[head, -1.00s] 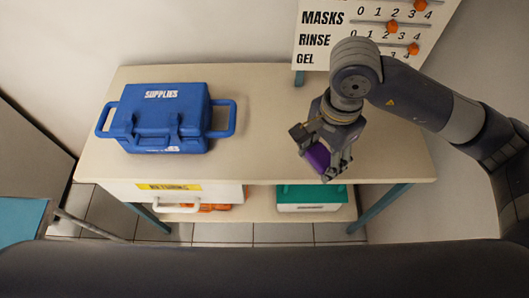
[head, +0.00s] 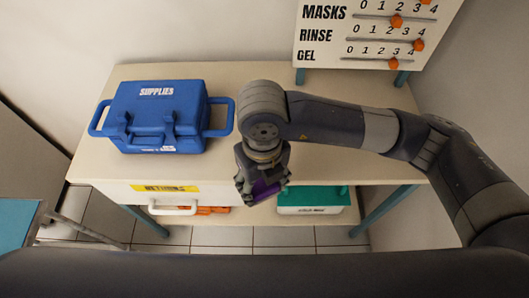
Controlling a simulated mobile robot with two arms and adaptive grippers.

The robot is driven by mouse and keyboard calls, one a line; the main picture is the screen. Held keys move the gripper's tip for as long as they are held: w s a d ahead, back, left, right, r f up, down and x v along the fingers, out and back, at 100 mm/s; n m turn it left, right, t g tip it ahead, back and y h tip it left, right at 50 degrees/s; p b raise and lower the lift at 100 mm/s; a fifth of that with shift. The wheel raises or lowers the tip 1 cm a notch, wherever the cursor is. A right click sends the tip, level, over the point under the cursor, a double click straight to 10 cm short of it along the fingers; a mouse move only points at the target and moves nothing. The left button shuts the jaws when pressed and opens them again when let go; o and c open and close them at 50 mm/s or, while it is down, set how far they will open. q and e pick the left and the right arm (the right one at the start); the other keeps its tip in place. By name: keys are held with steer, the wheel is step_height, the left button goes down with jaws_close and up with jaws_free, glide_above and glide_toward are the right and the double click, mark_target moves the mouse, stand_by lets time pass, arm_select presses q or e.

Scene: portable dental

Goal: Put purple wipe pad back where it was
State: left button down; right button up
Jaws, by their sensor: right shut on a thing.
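The purple wipe pad (head: 266,189) is held in my right gripper (head: 262,194), which is shut on it. The gripper points downward near the front edge of the table, between the blue case and the teal-topped box on the lower shelf. The fingers hide part of the pad. My left gripper is not in view.
A closed blue case labelled SUPPLIES (head: 157,116) stands on the left of the cream table (head: 335,130). Under the front edge are a white drawer with a yellow label (head: 165,188) and a teal-topped box (head: 313,198). A slider board (head: 345,35) stands at the back right.

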steer(key=w+f+m+p, duration=0.1)
steer(key=w+m, duration=0.1)
steer(key=w, duration=0.2)
steer(key=w+f+m+p, duration=0.1)
steer(key=w+m, duration=0.1)
steer(key=w, duration=0.2)
steer(key=w+m+p, duration=0.1)
steer(key=w, duration=0.4)
steer(key=shift+d+f+m, duration=0.1)
steer(key=shift+f+m, duration=0.3)
steer(key=shift+w+d+f, duration=0.15)
steer(key=shift+w, duration=0.3)
step_height(320, 180, down, 3)
steer(key=shift+r+p, duration=0.2)
steer(key=shift+p, duration=0.45)
steer(key=shift+f, duration=0.4)
steer(key=shift+f, duration=0.1)
